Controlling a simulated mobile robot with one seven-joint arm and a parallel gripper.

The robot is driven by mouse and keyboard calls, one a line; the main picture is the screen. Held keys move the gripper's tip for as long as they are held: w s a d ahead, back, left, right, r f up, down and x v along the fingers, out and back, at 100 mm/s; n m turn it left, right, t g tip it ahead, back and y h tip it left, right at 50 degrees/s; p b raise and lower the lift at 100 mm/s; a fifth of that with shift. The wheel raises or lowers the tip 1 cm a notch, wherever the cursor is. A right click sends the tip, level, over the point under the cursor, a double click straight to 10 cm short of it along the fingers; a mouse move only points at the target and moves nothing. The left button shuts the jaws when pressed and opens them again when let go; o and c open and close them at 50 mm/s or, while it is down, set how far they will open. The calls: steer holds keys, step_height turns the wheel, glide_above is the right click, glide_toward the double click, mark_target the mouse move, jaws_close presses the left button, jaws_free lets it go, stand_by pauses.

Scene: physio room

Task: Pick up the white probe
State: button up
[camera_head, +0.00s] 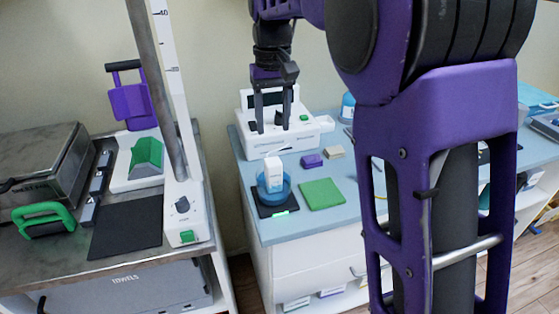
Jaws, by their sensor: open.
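My gripper (272,124) hangs at the back of the blue-topped cabinet, fingers down and apart. It is in front of a white machine (306,141) with a dark screen, and part of the machine is hidden behind it. Nothing shows clearly between the fingers. A slim pale object (271,152), perhaps the white probe, lies at the machine's front edge, just below the fingers in the picture. It is too small to tell for sure. I cannot tell whether the fingers touch the machine.
A blue bowl (287,187) holding a white block-shaped item (273,169) stands on a black scale (263,206). A green pad (322,194), a purple block (312,161) and a beige block (334,152) lie nearby. My arm hides the cabinet's right part. A cluttered table (45,262) stands left.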

mark_target(273, 178)
step_height(273, 178, down, 16)
steer(key=b, duration=0.3)
steer(key=shift+a+f, duration=0.1)
steer(key=shift+f, duration=0.15)
jaws_close()
